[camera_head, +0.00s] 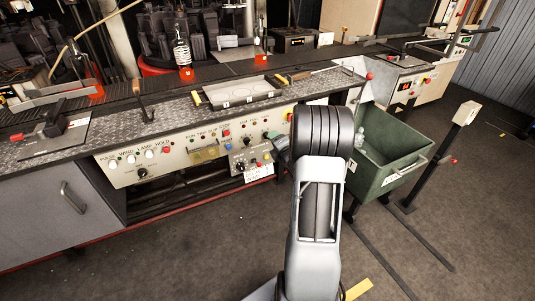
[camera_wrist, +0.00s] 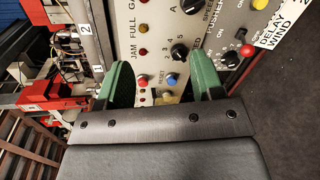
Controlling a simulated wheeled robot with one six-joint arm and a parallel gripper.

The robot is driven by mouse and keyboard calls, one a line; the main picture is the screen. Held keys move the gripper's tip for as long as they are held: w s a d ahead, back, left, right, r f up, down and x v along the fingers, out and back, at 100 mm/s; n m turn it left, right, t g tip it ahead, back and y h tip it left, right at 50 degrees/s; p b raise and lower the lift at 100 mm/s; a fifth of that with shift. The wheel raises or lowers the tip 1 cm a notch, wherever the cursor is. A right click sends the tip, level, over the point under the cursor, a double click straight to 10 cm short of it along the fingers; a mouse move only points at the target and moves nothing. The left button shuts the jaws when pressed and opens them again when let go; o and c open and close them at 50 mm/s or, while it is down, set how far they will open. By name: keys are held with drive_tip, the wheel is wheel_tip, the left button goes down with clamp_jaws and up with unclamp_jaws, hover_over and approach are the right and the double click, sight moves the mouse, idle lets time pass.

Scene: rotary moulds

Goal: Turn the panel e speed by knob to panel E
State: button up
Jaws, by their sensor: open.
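The control panel (camera_head: 220,148) is on the front of the long bench, with several knobs, lamps and buttons. In the wrist view the panel (camera_wrist: 150,14) appears turned sideways. It shows a black pointer knob (camera_wrist: 180,52) with a numbered scale, a second black knob (camera_wrist: 192,6) near the word SPEED, and a third black knob (camera_wrist: 230,60) at right. I cannot tell which is the panel E speed knob. My gripper (camera_wrist: 162,65) has its green fingers apart and empty, facing the panel. The numbered knob shows between them. In the head view my arm hides part of the panel.
A red-tipped lever or knob (camera_wrist: 247,50) sits beside a DELAY WIND label (camera_wrist: 282,25). A blue button (camera_wrist: 172,79) lies between my fingers. In the head view a green bin (camera_head: 392,165) and a post (camera_head: 440,150) stand right of my arm.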

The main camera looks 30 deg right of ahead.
wheel_tip(320, 180, down, 7)
drive_tip(key=s+d+n+t+b, duration=0.1)
drive_tip(key=d+n+t+b, duration=0.1)
drive_tip(key=d+n, duration=0.1)
drive_tip(key=w, duration=0.4)
drive_tip(key=w+d, duration=0.1)
drive_tip(key=w, duration=0.8)
drive_tip(key=shift+d+f, duration=0.1)
drive_tip(key=shift+d, duration=0.05)
drive_tip(key=c, duration=0.9)
